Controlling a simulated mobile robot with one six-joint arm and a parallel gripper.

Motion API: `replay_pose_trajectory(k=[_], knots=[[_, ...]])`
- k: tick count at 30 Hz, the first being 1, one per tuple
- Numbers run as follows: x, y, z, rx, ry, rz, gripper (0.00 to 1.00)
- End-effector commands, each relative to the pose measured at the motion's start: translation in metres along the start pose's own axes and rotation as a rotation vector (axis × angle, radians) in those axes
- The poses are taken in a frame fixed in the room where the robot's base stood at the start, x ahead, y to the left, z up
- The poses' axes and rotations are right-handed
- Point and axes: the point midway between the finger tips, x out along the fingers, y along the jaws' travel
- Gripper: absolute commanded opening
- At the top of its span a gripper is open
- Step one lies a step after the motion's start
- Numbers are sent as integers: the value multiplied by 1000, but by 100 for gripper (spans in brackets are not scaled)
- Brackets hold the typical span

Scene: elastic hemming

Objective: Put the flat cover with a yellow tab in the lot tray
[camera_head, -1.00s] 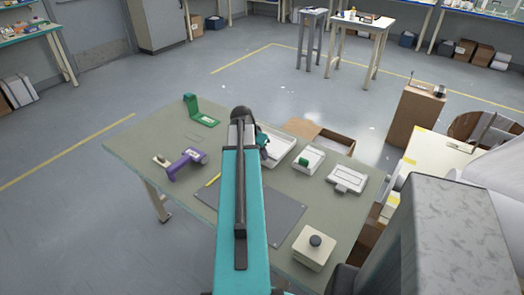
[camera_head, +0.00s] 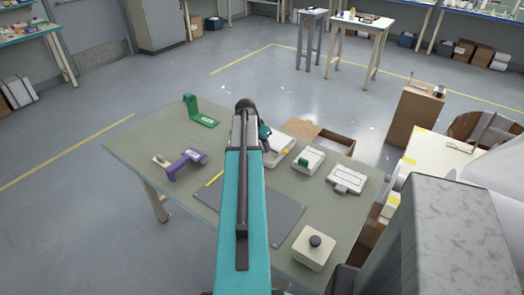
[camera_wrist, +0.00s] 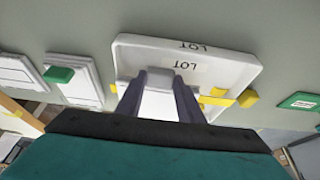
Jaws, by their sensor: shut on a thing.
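My gripper (camera_wrist: 161,80) is shut on a white piece, the flat cover (camera_wrist: 160,103), which shows between the two dark fingers. A yellow tab (camera_wrist: 248,98) sticks out to the right of the fingers, and more yellow shows beside them. The white lot tray (camera_wrist: 225,70), marked LOT, lies right behind the held cover in the wrist view. I cannot tell whether the cover touches the tray. In the head view the tray (camera_head: 281,141) is partly hidden by my arm, and the fingertips and most of the cover are hidden.
A white holder with a green block (camera_head: 304,161) and a white flat case (camera_head: 346,179) lie right of the tray. A purple tool (camera_head: 186,161), a green stand (camera_head: 200,112), a dark mat (camera_head: 285,217) and a button box (camera_head: 313,249) are also on the table.

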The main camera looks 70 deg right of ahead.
Motion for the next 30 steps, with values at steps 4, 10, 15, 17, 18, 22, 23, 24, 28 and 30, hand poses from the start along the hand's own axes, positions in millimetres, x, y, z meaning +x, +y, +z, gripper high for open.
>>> replay_pose_trajectory(k=[4,10,15,17,18,22,23,24,28,30], knots=[[13,0,6,-1,0,0,2],[32,0,15,1,-4,-1,0],[35,-1,17,2,-8,-1,0],[35,0,18,2,-9,0,0],[35,0,18,2,-10,1,0],[36,0,18,1,-9,2,53],[35,0,17,1,-8,1,53],[35,0,17,1,-7,1,53],[34,-1,16,0,-4,0,53],[33,-1,15,0,-3,0,53]])
